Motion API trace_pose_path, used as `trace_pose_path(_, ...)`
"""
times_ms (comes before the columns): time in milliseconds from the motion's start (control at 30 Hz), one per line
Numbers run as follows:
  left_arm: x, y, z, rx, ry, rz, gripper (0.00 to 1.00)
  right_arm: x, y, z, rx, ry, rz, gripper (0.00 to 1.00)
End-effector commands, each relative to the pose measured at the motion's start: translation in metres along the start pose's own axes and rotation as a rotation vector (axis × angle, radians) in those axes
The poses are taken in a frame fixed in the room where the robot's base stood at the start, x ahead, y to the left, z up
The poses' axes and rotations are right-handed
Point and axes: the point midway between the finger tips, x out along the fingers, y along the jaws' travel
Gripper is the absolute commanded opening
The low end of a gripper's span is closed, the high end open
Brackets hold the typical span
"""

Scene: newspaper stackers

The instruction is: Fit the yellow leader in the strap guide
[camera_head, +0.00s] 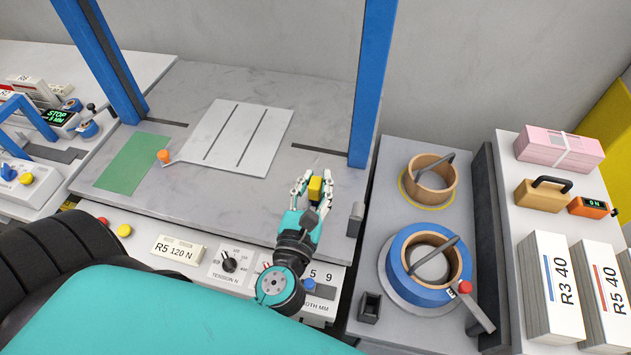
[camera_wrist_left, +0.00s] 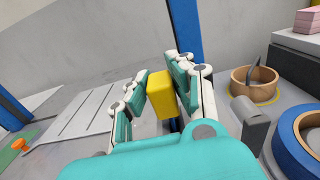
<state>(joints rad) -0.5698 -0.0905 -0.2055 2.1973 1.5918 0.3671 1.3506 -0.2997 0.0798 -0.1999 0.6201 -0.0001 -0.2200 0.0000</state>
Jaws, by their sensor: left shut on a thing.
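The yellow leader (camera_head: 315,188) is a small yellow block held between the fingers of my left gripper (camera_head: 313,190), above the right front part of the grey machine table. In the left wrist view the yellow leader (camera_wrist_left: 160,94) sits between the two fingers of my left gripper (camera_wrist_left: 158,90). I cannot tell for sure which part is the strap guide; a dark slot (camera_head: 320,150) lies beyond the gripper, by the foot of the right blue post. My right gripper is not in view.
A grey upright block (camera_head: 355,219) stands right of my gripper. Further right are a blue strap reel (camera_head: 400,283) and a brown reel core (camera_head: 430,190). A control panel with a knob (camera_head: 229,262) lies in front.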

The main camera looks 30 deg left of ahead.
Motion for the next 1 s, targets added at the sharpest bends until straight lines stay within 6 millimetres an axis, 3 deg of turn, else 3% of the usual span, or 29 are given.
trace_pose_path(1000,0.0,0.0,-0.021,0.0,0.0,0.0,0.0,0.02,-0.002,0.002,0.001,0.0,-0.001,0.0)
